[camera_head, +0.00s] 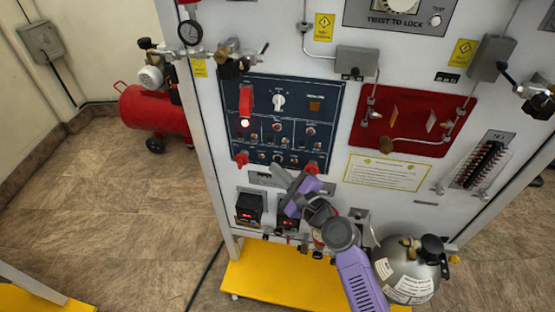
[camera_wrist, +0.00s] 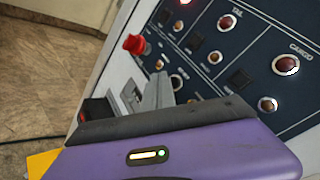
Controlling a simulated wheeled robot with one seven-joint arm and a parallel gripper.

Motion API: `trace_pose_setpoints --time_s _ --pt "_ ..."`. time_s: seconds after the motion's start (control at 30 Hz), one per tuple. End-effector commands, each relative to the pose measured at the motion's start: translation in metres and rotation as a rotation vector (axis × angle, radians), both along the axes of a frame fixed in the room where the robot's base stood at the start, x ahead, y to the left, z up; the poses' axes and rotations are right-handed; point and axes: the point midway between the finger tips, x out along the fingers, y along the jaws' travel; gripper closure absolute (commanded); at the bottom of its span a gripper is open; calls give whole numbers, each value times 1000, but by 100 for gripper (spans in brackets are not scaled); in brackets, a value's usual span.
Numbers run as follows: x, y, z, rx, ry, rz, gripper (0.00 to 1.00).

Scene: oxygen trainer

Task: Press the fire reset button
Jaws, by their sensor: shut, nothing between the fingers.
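The dark blue control panel (camera_head: 280,97) is on the front of the white trainer cabinet. It carries knobs, lamps and small buttons, and also fills the right of the wrist view (camera_wrist: 222,45). Labels "TAIL" and "CARGO" show there beside red lamps (camera_wrist: 286,65). I cannot read a fire reset label, so I cannot tell which button it is. My gripper (camera_head: 280,174) is shut and empty, in front of the cabinet near the panel's lower edge. In the wrist view, its grey fingers (camera_wrist: 158,92) appear beside the panel's lower-left area. Contact cannot be judged.
Red knobs (camera_head: 241,158) stick out at the panel's lower edge; one shows in the wrist view (camera_wrist: 135,44). Small black boxes with red displays (camera_head: 249,208) sit below. A grey gas bottle (camera_head: 408,270) stands at lower right.

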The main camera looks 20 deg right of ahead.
Motion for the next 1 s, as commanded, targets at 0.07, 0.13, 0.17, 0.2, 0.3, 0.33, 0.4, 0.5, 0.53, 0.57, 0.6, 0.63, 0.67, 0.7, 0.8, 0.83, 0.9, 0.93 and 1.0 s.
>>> trace_pose_setpoints --time_s 0.07,0.13,0.17,0.2,0.3,0.33,0.4,0.5,0.53,0.57,0.6,0.63,0.67,0.7,0.8,0.83,0.9,0.93,1.0 --pt "0 0 0 0 0 0 100" --pt "0 0 0 0 0 0 100" --pt "0 0 0 0 0 0 100" --pt "0 0 0 0 0 0 100" --pt "0 0 0 0 0 0 100" --pt "0 0 0 0 0 0 100" --pt "0 0 0 0 0 0 100" --pt "0 0 0 0 0 0 100" --pt "1 0 0 0 0 0 100" --pt "1 -1 0 0 0 0 100" --pt "2 -1 0 0 0 0 100" --pt "2 -2 0 0 0 0 100" --pt "3 -2 0 0 0 0 100" --pt "4 -3 -1 0 0 0 100" --pt "7 -5 0 0 0 0 100" --pt "7 -5 0 0 0 0 100" --pt "7 -5 0 0 0 0 100" --pt "7 -5 0 0 0 0 100" --pt "7 -5 0 0 0 0 100"
